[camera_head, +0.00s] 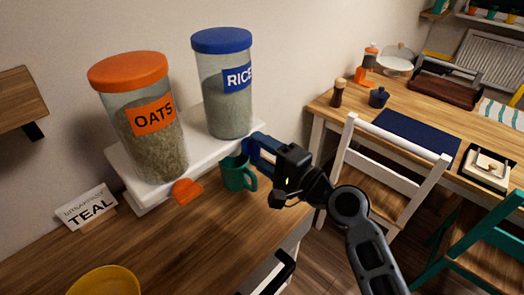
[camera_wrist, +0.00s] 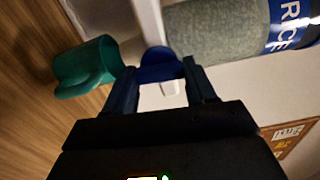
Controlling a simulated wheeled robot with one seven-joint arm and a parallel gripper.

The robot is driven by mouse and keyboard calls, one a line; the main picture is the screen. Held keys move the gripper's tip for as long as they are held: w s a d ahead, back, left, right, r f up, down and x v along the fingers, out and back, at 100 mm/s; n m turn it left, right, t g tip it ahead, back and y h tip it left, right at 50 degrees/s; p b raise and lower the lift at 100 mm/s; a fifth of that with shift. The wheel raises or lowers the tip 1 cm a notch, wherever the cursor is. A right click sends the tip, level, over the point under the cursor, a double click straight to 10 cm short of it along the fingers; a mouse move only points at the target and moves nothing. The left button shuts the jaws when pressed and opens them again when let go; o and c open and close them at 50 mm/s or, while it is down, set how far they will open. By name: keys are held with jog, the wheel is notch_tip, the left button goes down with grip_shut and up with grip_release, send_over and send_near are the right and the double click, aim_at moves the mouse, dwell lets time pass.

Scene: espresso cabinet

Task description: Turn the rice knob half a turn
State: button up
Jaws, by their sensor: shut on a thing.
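The rice jar (camera_head: 226,92) has a blue lid and a blue RICE label, and it stands on the white dispenser shelf (camera_head: 195,137). The blue rice knob (camera_wrist: 158,66) is on the shelf's front edge, below the jar. My gripper (camera_head: 250,147) has its two fingers on either side of the knob and is shut on it; in the wrist view the fingers (camera_wrist: 160,80) reach it from below. In the head view my gripper mostly hides the knob. A teal mug (camera_head: 238,173) stands just beneath the knob, also seen in the wrist view (camera_wrist: 90,68).
The oats jar (camera_head: 145,120) with its orange knob (camera_head: 186,191) is to the left on the same shelf. A TEAL card (camera_head: 87,208) and a yellow bowl (camera_head: 104,281) are on the wooden counter. A white chair (camera_head: 385,165) is right of my arm.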

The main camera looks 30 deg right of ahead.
jog(key=o, duration=1)
jog(key=shift+o, duration=0.2)
jog(key=b+v, duration=0.2)
jog(key=v, duration=0.5)
jog(key=shift+s+d, duration=0.15)
jog(key=shift+s, duration=0.2)
